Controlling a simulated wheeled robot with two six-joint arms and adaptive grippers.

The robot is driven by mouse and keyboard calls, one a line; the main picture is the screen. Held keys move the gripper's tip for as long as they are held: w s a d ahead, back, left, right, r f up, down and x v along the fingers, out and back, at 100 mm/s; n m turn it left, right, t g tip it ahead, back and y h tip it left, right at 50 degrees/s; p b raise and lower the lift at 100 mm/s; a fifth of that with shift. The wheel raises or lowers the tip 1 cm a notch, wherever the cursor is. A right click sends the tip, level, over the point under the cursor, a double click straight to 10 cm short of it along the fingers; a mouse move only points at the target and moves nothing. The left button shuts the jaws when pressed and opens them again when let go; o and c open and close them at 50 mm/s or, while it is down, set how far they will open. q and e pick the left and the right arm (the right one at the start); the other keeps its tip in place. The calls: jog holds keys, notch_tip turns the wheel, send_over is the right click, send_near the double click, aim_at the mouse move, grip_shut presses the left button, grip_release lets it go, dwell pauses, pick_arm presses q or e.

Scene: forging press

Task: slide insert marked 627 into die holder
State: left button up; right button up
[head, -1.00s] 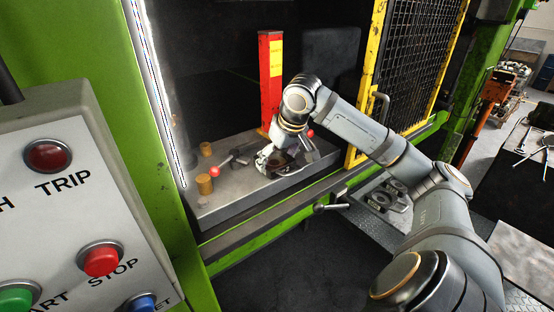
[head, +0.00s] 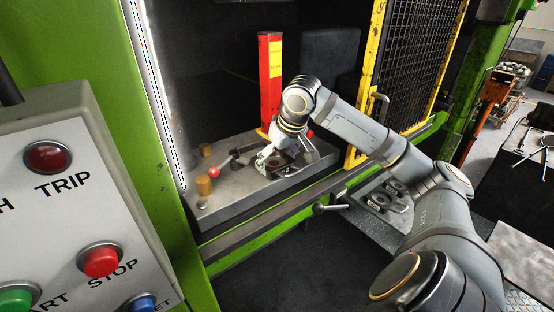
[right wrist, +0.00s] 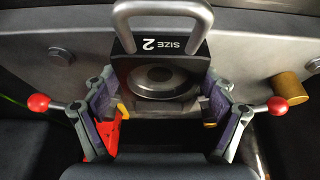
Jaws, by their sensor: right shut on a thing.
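My right gripper (head: 287,162) is over the grey press bed. In the right wrist view its two fingers (right wrist: 160,106) are on either side of a dark insert (right wrist: 163,79) and shut on it. The insert has a round recess, a grey loop handle (right wrist: 163,12) and an upside-down label reading SIZE 2. I cannot read 627 on it. In the head view it is mostly hidden by my gripper. The die holder area has red-knobbed clamp levers (head: 228,163) at its sides. How far the insert sits in the holder, I cannot tell. My left gripper is not in view.
A red post (head: 270,80) stands behind the gripper. Gold pegs (head: 204,185) stand at the bed's left. A yellow mesh guard (head: 415,65) is to the right. A tray with round-holed blocks (head: 392,195) is outside the press. A control panel (head: 70,220) fills the left foreground.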

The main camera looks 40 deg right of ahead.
aim_at(283, 167)
jog(key=shift+f+b, duration=0.25)
jog(key=shift+b, duration=0.05)
jog(key=o, duration=1.4)
jog(key=shift+o, duration=1.3)
jog(key=shift+s+a, duration=0.1)
jog(key=v, duration=0.7)
jog(key=shift+s+a+r, duration=0.1)
jog(key=shift+r, duration=0.15)
